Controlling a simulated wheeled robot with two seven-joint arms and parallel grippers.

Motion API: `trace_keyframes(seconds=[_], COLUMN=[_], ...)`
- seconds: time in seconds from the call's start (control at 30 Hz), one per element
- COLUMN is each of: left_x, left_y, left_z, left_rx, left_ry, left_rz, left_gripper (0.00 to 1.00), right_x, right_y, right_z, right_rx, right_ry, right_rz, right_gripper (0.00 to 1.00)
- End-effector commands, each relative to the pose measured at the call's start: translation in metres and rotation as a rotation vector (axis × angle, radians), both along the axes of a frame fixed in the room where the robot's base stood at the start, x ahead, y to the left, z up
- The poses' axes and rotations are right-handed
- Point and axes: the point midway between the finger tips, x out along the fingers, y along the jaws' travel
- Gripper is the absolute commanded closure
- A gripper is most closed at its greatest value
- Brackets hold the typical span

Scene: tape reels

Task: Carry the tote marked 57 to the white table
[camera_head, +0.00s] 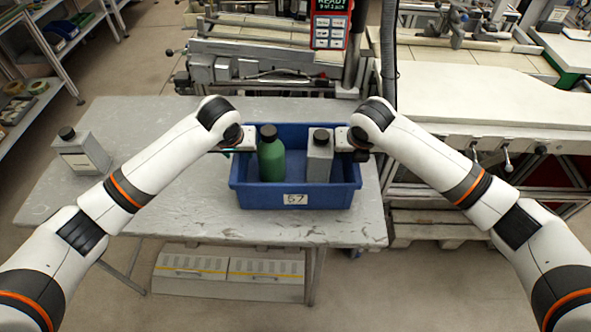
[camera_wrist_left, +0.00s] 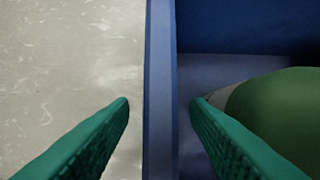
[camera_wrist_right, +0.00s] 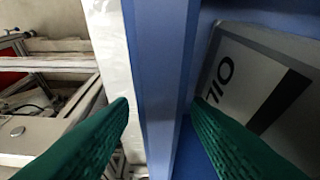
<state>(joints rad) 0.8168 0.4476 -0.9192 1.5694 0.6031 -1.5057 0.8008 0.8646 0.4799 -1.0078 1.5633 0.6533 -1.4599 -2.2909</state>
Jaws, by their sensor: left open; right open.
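The blue tote (camera_head: 245,196) with a "57" label (camera_head: 296,200) stands upright on a worn grey table (camera_head: 150,200). A green bottle (camera_head: 271,160) with a dark cap and a grey canister (camera_head: 319,162) stand inside it. My left gripper (camera_wrist_left: 160,102) is open, its green fingers on either side of the tote's left wall (camera_wrist_left: 160,50). My right gripper (camera_wrist_right: 160,102) is open, its fingers on either side of the right wall (camera_wrist_right: 160,50). Gaps show between fingers and walls. In the head view, both fingertips are mostly hidden.
Another grey canister (camera_head: 82,155) stands at the table's left. A bench with a white top (camera_head: 470,95) lies to the right, its near part clear. Machinery (camera_head: 260,70) stands behind the table. Shelves (camera_head: 35,100) are at the far left.

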Motion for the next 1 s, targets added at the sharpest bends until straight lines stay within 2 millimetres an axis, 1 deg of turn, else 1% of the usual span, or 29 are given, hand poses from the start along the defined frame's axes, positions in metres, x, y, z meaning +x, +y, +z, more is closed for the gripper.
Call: trace_keyframes(seconds=[0.2, 0.47, 0.73, 1.0], left_x=[-0.0001, 0.0000, 0.0000, 0.0009], left_y=[-0.0003, -0.0003, -0.0002, -0.0004], left_z=[-0.0001, 0.0001, 0.0003, 0.0084], left_rx=[0.000, -0.001, 0.000, -0.002], left_ry=[0.000, 0.000, 0.000, -0.004], left_rz=[0.000, 0.000, 0.000, -0.001], left_gripper=[0.56, 0.99, 1.00, 1.00], right_x=[-0.0001, 0.0000, 0.0001, 0.0010], right_y=[0.0000, -0.0001, -0.0003, -0.0002], right_z=[-0.0001, 0.0001, 0.0004, 0.0083], right_rx=[0.000, 0.000, -0.001, 0.000], right_ry=[0.000, 0.000, 0.000, -0.004], right_rz=[0.000, 0.000, 0.000, -0.001], right_gripper=[0.56, 0.99, 1.00, 1.00])
